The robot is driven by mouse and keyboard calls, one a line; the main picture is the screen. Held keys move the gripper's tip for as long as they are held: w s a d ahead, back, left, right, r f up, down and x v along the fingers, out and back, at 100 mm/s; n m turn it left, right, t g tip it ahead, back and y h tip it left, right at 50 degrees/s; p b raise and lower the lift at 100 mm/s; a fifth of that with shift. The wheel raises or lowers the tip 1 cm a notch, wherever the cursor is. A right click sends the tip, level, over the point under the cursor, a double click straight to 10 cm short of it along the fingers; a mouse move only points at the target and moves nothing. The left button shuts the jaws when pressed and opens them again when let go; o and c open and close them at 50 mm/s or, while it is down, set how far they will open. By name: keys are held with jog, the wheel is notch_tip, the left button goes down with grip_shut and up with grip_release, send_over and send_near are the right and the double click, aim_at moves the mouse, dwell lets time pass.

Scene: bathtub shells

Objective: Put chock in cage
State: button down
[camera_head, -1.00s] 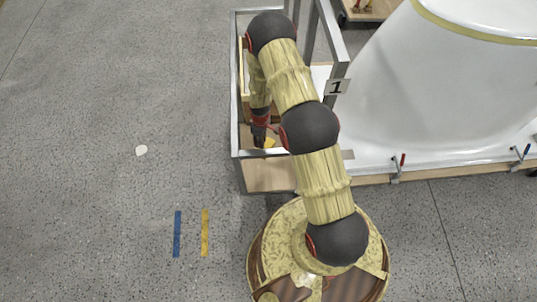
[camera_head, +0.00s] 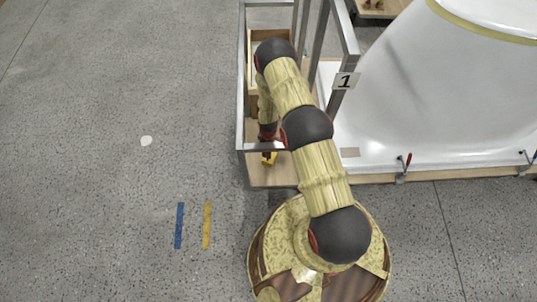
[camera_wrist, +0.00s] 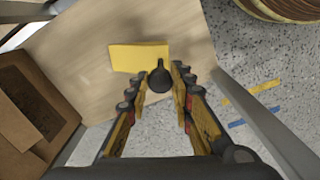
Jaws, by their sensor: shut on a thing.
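The chock is a yellow block with a dark round knob, seen in the wrist view (camera_wrist: 138,57) and as a small yellow patch in the head view (camera_head: 268,160). My gripper (camera_wrist: 163,76) has its fingers on either side of the knob and is shut on the chock. The cage is a grey metal frame marked 1, with a rail (camera_head: 243,85) along its left side and a pale wooden floor (camera_wrist: 85,60). In the head view my gripper (camera_head: 267,150) is at the cage's near end, by the front rail. The chock appears over the wooden floor; whether it touches is unclear.
A brown open box (camera_wrist: 35,110) stands at the left of the wrist view. A grey rail (camera_wrist: 270,120) runs close on the right. A white tub shell (camera_head: 430,90) with clamps stands right of the cage. Speckled floor (camera_head: 90,120) is free on the left.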

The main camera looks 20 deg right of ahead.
jog(key=shift+f+b, duration=0.35)
jog(key=shift+f, duration=1.1)
jog(key=c, duration=1.6)
grip_release()
jog(key=shift+o, duration=0.2)
